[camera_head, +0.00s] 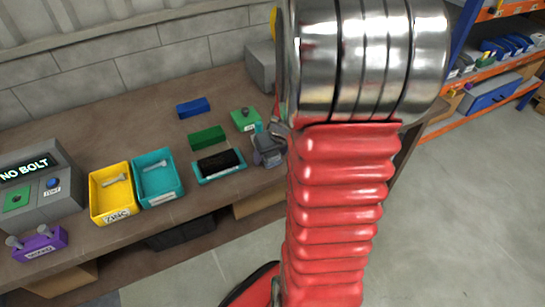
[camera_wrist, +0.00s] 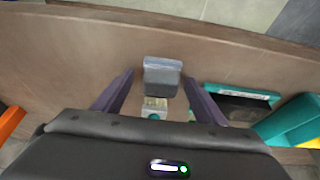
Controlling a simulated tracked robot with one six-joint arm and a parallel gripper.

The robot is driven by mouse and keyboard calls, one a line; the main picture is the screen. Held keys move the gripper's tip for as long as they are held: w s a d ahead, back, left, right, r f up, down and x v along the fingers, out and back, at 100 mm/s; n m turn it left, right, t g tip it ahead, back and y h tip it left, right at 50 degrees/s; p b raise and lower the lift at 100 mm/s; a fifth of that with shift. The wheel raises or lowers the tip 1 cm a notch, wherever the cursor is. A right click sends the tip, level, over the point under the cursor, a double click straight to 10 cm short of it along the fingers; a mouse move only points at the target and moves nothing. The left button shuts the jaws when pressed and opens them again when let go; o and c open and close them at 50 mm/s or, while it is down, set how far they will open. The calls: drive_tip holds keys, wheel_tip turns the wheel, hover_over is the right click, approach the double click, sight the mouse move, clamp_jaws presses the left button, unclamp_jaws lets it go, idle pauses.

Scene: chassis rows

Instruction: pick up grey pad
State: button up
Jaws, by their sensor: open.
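The grey pad (camera_wrist: 162,75) shows in the wrist view as a small block with a paler top face, on the brown bench. A pale label and a bit of teal show just below it in the picture. My gripper (camera_wrist: 158,78) is open, with one dark finger on each side of the pad and a visible gap on both sides. In the head view, my arm covers much of that spot. A grey shape (camera_head: 268,152) shows beside the arm; I cannot tell how much of it is pad and how much is gripper.
A teal tray with a black insert (camera_head: 219,165) lies close to the grey shape. Green (camera_head: 206,138) and blue (camera_head: 194,108) blocks, a green box with a knob (camera_head: 245,119), and yellow (camera_head: 112,193) and teal (camera_head: 158,178) bins stand on the bench.

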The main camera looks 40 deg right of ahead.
drive_tip(key=shift+c, duration=0.2)
drive_tip(key=c, duration=1.1)
